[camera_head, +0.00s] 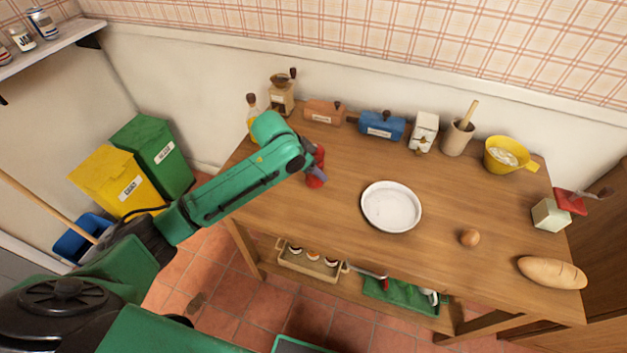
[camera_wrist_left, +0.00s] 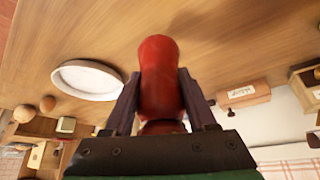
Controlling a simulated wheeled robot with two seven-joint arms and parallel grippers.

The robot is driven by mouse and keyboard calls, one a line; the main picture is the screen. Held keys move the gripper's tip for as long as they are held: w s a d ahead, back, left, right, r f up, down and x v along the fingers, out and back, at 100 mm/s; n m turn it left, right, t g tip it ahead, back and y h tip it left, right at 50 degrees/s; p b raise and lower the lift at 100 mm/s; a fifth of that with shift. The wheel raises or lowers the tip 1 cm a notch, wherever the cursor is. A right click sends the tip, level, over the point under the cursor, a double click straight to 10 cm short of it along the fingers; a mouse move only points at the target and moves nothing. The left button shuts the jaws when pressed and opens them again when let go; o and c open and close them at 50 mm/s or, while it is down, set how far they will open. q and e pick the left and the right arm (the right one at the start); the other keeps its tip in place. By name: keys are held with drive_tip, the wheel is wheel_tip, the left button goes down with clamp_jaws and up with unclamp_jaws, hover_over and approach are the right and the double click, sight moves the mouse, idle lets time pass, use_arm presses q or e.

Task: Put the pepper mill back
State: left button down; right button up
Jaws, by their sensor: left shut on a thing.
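The red pepper mill (camera_head: 317,178) is at the left part of the wooden table (camera_head: 345,178), partly hidden by my arm in the head view. It also shows in the left wrist view (camera_wrist_left: 160,72), between both fingers. My left gripper (camera_head: 314,170) is shut on it, and the fingers (camera_wrist_left: 158,85) press on its two sides. I cannot tell whether its base touches the table. My right gripper is not in view.
A white round dish (camera_head: 391,208) lies right of the mill. Along the back stand a wooden grinder (camera_head: 282,98), a brown box (camera_head: 323,113), a blue box (camera_head: 381,127) and a white grinder (camera_head: 423,132). An egg (camera_head: 469,237) and bread (camera_head: 552,272) lie at right.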

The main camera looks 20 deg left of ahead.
sight(315, 182)
use_arm(q)
drive_tip(key=shift+f, duration=2.65)
drive_tip(key=shift+c, duration=1)
unclamp_jaws()
drive_tip(key=shift+f, duration=0.1)
drive_tip(key=v, duration=1.2)
drive_tip(key=shift+r, duration=0.2)
drive_tip(key=shift+d+f, duration=0.1)
drive_tip(key=shift+d, duration=0.05)
